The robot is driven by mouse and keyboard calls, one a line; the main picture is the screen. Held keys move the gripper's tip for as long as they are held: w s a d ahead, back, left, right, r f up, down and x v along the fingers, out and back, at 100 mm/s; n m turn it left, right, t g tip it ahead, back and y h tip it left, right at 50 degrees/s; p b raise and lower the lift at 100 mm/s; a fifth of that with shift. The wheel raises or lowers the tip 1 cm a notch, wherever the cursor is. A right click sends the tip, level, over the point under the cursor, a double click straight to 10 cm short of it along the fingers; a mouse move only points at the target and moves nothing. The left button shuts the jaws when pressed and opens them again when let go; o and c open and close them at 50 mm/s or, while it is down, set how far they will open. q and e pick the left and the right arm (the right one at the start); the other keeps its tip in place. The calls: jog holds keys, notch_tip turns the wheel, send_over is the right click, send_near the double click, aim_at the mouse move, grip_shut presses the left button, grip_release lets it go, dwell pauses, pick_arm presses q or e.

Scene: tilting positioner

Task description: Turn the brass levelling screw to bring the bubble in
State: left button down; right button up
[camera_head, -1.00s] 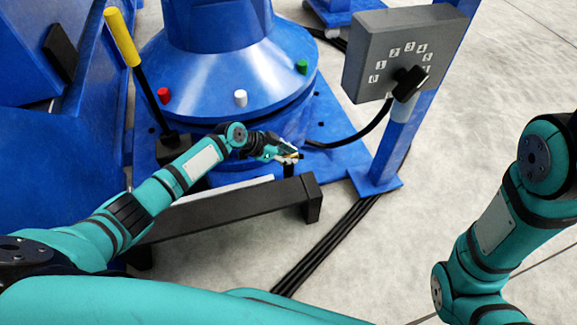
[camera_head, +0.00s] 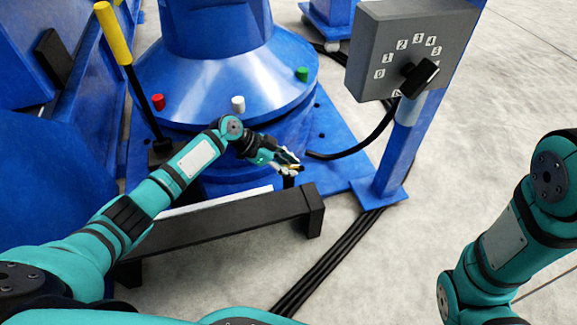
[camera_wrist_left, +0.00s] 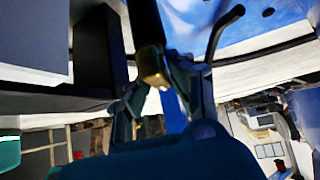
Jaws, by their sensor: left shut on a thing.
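The brass levelling screw (camera_head: 290,168) shows as a small yellowish spot at the end of my left gripper (camera_head: 287,163), above a short dark post at the right end of the black beam. In the left wrist view the brass piece (camera_wrist_left: 152,68) sits at the end of a dark bar, between the fingers of my left gripper (camera_wrist_left: 158,85). The left gripper is shut on it; the exact contact is blurred. The bubble cannot be made out in either view. My right arm shows at the right of the head view, but its gripper is out of frame.
A black beam (camera_head: 225,233) lies below the left arm. A blue pedestal (camera_head: 215,75) with red, white and green knobs stands behind. A grey dial box (camera_head: 375,50) on a blue post is at the right, a yellow-handled lever (camera_head: 114,33) at the left. Black cables cross the floor.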

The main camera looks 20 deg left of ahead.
pick_arm(q)
jog(key=c, duration=1.2)
grip_release()
jog(key=shift+s+d+f, duration=0.1)
jog(key=shift+s+d, duration=0.05)
jog(key=shift+a+r, duration=0.25)
jog(key=shift+a, duration=0.05)
jog(key=v, duration=1.1)
jog(key=shift+r, duration=0.15)
jog(key=shift+s, duration=0.1)
